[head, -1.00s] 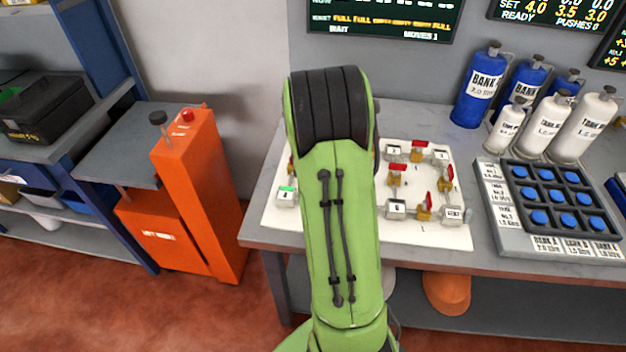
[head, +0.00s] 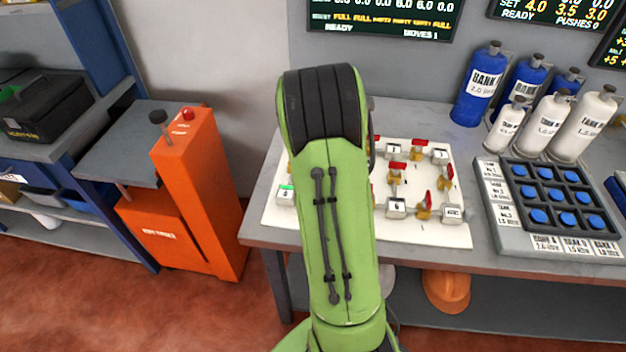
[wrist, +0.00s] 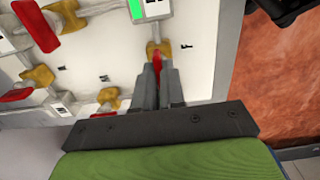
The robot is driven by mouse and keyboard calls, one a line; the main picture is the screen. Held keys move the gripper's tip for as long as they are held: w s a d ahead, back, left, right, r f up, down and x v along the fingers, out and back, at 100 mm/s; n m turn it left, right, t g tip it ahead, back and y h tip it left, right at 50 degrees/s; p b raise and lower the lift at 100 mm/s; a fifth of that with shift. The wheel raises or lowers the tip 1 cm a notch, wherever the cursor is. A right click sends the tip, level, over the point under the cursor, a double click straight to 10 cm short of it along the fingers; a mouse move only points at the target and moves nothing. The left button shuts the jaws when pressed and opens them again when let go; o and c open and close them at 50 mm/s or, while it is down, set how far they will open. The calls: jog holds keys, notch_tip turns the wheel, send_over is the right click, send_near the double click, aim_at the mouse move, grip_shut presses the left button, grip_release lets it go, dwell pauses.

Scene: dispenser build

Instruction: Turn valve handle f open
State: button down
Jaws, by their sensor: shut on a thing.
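Valve handle f, a red lever (wrist: 157,62) on a brass valve body (wrist: 159,48), is at the top middle of the wrist view beside the printed letter F. My gripper (wrist: 158,74) is shut on this lever, with one grey finger on each side. The lever points from its brass body back toward my gripper, roughly in line with the box marked by a green strip (wrist: 137,9). The lower end of the lever is hidden between the fingers. In the head view my green arm hides the gripper and handle f.
The white valve board (head: 435,236) carries several other red handles, one (wrist: 45,42) left of my gripper. A dispenser tray with blue buttons (head: 509,236) and several bottles (head: 549,125) stand right. An orange cabinet (head: 205,190) stands left. A screen (head: 385,14) reads READY.

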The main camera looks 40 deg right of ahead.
jog(key=c, duration=1.2)
grip_release()
notch_tip(320, 180, up, 16)
jog(key=p, duration=0.4)
jog(key=shift+f, duration=0.15)
